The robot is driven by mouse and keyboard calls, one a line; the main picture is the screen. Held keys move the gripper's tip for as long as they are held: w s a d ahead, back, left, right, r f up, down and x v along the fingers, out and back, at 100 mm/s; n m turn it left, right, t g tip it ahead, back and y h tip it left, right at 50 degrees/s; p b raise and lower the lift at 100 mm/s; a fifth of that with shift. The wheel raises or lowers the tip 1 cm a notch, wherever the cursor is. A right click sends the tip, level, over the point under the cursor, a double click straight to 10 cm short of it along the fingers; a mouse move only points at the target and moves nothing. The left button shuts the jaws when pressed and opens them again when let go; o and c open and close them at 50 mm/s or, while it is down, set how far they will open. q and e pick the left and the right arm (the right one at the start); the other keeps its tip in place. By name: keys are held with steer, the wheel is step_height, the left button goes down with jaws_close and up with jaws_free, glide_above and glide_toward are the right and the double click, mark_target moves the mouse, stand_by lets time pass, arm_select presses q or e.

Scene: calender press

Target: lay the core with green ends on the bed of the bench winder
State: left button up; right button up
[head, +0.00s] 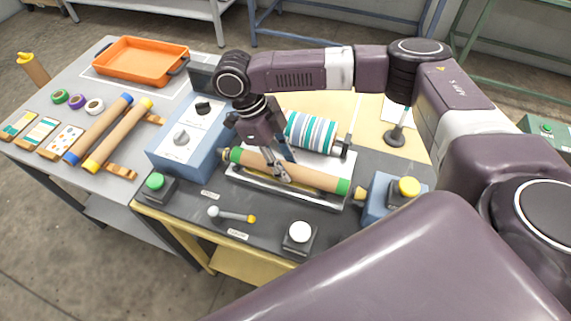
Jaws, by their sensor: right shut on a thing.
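The core with green ends (313,178) is a brown tube, level along the bed of the bench winder (318,203). My right gripper (279,174) comes down from above and is shut on the core near its middle. I cannot tell whether the core touches the bed or hangs just above it. One green end is by the blue-grey headstock (180,137) on the left, the other near the tailstock (378,196) on the right. My left gripper is not in view.
A striped roll (311,132) lies right behind the core. A lever (232,215), a green button (155,182) and a white button (299,233) stand in front. On the left table are blue-ended (98,130) and yellow-ended (117,138) cores and an orange tray (142,60).

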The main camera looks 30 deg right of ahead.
steer(key=shift+f, duration=0.5)
steer(key=o, duration=1.3)
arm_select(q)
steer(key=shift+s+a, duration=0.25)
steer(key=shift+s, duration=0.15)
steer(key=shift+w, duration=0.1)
arm_select(e)
steer(key=shift+w+a+r, duration=0.1)
steer(key=shift+r, duration=0.1)
arm_select(q)
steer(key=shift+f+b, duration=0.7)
steer(key=shift+b, duration=0.05)
arm_select(e)
steer(key=v, duration=1.1)
steer(key=shift+r, duration=0.3)
